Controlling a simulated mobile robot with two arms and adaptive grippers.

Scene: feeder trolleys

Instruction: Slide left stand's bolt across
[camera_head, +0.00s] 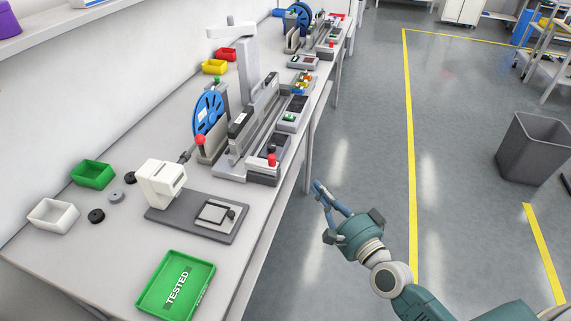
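My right gripper (319,188) is over the grey floor, right of the bench. Its fingers point up-left and meet at the tips, with nothing between them. My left gripper is not in view. Along the bench stands a grey feeder stand (240,145) with a blue reel (208,112) at its left side. A red knob (200,139) on a dark rod shows near the reel, and another red knob (272,160) on the stand's front part. A second stand (322,42) with a blue reel is farther along. I cannot tell which part is the bolt. The gripper is apart from both stands.
A white press-like device (161,184) on a dark base, a green TESTED tray (176,287), a green bin (93,174) and a white bin (54,216) are on the near bench (110,268). A grey waste bin (535,147) stands right.

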